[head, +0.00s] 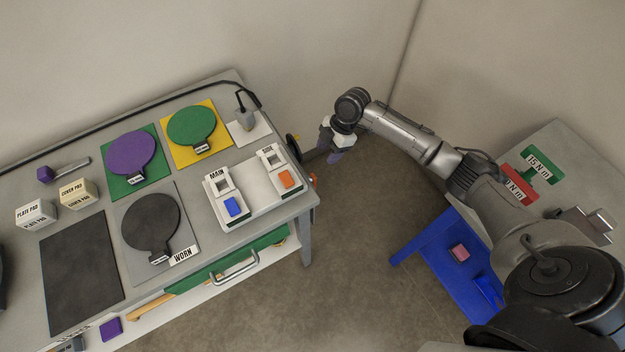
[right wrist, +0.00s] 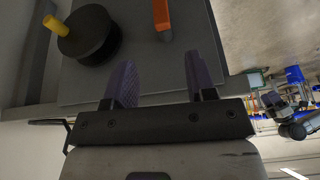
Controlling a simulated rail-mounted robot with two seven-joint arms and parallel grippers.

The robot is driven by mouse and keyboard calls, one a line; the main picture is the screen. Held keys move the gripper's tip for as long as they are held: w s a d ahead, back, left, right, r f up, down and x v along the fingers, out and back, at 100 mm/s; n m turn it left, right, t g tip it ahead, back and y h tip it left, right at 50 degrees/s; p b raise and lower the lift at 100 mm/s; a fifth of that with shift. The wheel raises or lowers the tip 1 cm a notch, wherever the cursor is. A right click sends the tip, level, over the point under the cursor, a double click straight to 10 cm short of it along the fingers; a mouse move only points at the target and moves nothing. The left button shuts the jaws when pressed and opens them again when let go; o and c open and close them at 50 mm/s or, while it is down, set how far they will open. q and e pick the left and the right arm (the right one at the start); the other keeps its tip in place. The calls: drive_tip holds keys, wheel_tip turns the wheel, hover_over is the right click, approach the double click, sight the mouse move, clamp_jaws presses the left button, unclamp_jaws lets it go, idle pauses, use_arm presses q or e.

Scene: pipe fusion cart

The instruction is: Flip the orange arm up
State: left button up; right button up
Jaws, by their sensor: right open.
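The orange arm (right wrist: 162,18) shows in the right wrist view as a short orange bar. It enters from the top edge and ends at a dark tip on a grey panel. In the head view only a small orange bit (head: 313,180) shows at the cart's right end. My right gripper (right wrist: 160,82) is open and empty. Its two purple fingers stand apart, with the orange arm beyond the gap between them, not touching. In the head view my right gripper (head: 331,148) is just off the cart's right end. My left gripper is not in view.
A black wheel (right wrist: 88,35) with a yellow handle sits left of the orange arm. The cart top (head: 75,222) holds a MAIN and SIDE switch box (head: 250,208), colored discs and pad boxes. A blue table (head: 430,240) stands to the right. Open floor lies between.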

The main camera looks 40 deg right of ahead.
sight(314, 176)
drive_tip(key=shift+n, duration=0.3)
drive_tip(key=b+x, duration=0.2)
drive_tip(key=x, duration=1)
drive_tip(key=shift+a, duration=0.1)
drive_tip(key=shift+b+x, duration=0.4)
drive_tip(key=shift+x, duration=0.5)
drive_tip(key=c, duration=0.7)
clamp_jaws()
